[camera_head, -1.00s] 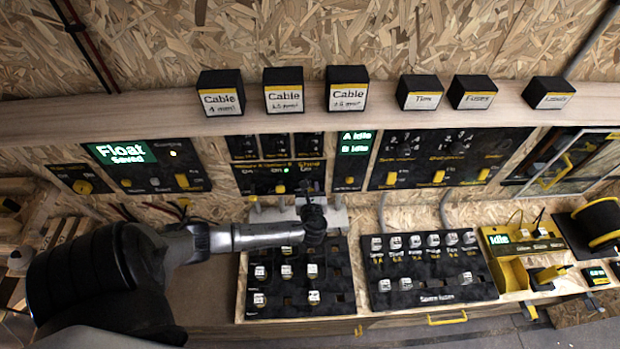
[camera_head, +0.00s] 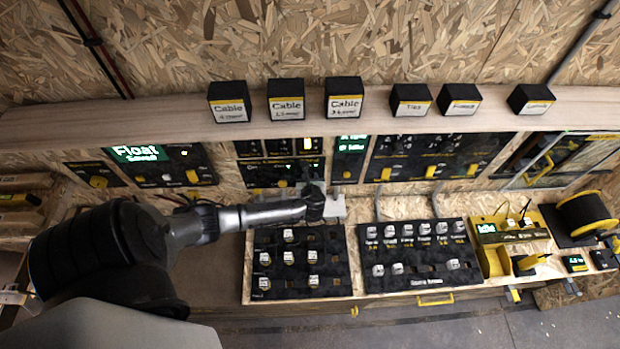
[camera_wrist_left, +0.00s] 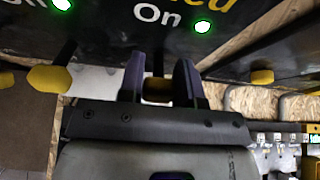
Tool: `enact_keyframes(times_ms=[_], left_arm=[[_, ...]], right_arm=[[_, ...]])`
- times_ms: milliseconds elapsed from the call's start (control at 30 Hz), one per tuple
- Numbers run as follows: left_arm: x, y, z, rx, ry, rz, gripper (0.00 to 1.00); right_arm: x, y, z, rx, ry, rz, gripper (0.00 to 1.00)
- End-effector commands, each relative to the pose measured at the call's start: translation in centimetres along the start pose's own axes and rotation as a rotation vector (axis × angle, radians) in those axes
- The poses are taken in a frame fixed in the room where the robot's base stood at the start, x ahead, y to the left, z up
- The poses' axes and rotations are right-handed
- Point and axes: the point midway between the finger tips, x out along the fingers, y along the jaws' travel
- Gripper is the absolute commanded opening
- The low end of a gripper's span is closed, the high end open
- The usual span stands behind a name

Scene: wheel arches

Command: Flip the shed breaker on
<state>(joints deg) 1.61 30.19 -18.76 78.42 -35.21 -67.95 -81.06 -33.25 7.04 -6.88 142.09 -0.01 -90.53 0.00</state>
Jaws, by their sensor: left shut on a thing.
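The breaker panel (camera_head: 258,174) is black with yellow lettering and sits low on the wall. In the left wrist view, a yellow toggle (camera_wrist_left: 157,91) stands between my left gripper's fingers (camera_wrist_left: 160,78), which are shut on it. Above it are the word "On", a lit green lamp (camera_wrist_left: 203,27) and yellow letters ending in "ed", partly cut off. In the head view my left gripper (camera_head: 314,190) is at the panel's lower right and hides this toggle. A neighbouring yellow toggle (camera_wrist_left: 48,78) stands to the left, with another green lamp (camera_wrist_left: 62,4). My right gripper is not in view.
A "Float" panel (camera_head: 150,180) is left of the breakers and a panel of yellow switches (camera_head: 400,170) is right. Below are two black boards with small labelled pieces, the left board (camera_head: 335,265) and the spare-fuses board (camera_head: 370,265). Labelled boxes (camera_head: 286,99) line the shelf above.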

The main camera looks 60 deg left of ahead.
Motion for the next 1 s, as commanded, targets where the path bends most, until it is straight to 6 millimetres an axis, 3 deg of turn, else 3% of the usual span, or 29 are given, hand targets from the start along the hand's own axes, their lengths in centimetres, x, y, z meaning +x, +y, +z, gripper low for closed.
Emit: enact_keyframes(times_ms=[200,233,467,767,1000], left_arm=[[0.0,0.0,0.0,-0.001,0.000,0.000,0.08],[0.0,0.0,0.0,-0.001,0.000,0.000,0.35],[0.0,0.0,0.0,-0.001,-0.001,0.000,0.57],[-0.2,0.0,0.0,0.000,-0.001,0.000,0.57],[-3.1,0.0,-0.1,-0.002,0.001,-0.003,0.57]], right_arm=[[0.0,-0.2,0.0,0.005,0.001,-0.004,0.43],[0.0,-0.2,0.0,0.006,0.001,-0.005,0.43],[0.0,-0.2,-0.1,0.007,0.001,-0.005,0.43],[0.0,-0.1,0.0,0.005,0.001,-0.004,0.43],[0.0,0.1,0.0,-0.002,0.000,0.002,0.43]])
